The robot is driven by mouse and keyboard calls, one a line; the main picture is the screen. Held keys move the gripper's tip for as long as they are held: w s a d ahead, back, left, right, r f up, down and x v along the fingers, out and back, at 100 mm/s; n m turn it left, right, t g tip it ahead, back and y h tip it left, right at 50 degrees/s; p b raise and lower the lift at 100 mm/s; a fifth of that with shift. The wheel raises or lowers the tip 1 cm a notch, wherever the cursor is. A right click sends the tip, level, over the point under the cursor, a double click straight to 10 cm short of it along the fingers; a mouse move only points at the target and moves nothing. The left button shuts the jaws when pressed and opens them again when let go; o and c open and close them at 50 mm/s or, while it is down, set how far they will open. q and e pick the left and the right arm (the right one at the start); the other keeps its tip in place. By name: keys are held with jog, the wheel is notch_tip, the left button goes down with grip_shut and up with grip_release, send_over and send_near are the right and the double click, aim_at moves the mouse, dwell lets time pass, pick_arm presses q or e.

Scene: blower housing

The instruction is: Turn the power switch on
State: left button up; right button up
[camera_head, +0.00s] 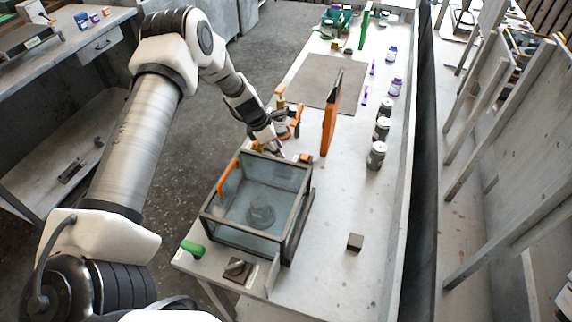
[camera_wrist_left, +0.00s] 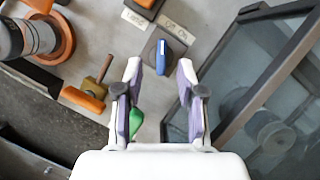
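A blue rocker switch (camera_wrist_left: 161,57) on a dark square plate shows in the left wrist view, beside a paper label (camera_wrist_left: 175,26) that appears to read Off and On. My left gripper (camera_wrist_left: 158,68) is open and empty, its two fingertips apart, with the switch showing between and just beyond them. In the head view my left gripper (camera_head: 274,147) is low over the table, at the far side of the glass-walled housing (camera_head: 250,240). The blue switch cannot be made out in the head view. My right gripper is not in view.
An orange switch (camera_wrist_left: 146,4) with another label (camera_wrist_left: 136,19) lies beyond the blue one. An orange-handled tool (camera_wrist_left: 84,97) and a green handle (camera_wrist_left: 136,119) are close by. An upright orange panel (camera_head: 330,125) and several cans stand further along the table.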

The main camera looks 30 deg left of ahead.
pick_arm(q)
jog(key=x, duration=0.5)
jog(key=shift+s+d+f, duration=0.1)
jog(key=shift+d+f, duration=0.1)
jog(key=shift+f, duration=0.05)
jog(key=shift+w+f, duration=0.2)
jog(key=shift+f, duration=0.25)
jog(key=shift+s+r, duration=0.1)
grip_shut()
jog(key=shift+d+m+h+b, duration=0.1)
jog(key=shift+m+h+b, duration=0.2)
jog(key=shift+m+b, duration=0.5)
jog(key=m+g+b, duration=0.1)
jog(key=m+b, duration=0.3)
jog(key=m+g+b, duration=0.1)
jog(key=m+b, duration=0.1)
jog(key=shift+s+d+f+g+h, duration=0.1)
jog(key=shift+s+f+g+h, duration=0.15)
jog(key=shift+f+g+h, duration=0.1)
jog(key=m+b, duration=0.1)
jog(key=m+g+b, duration=0.1)
jog(key=m+b, duration=0.1)
jog(key=shift+s+r, duration=0.15)
jog(key=shift+r+m+g+b, duration=0.1)
jog(key=shift+m+g+b, duration=0.15)
jog(key=shift+m+b, duration=0.35)
jog(key=shift+s, duration=0.1)
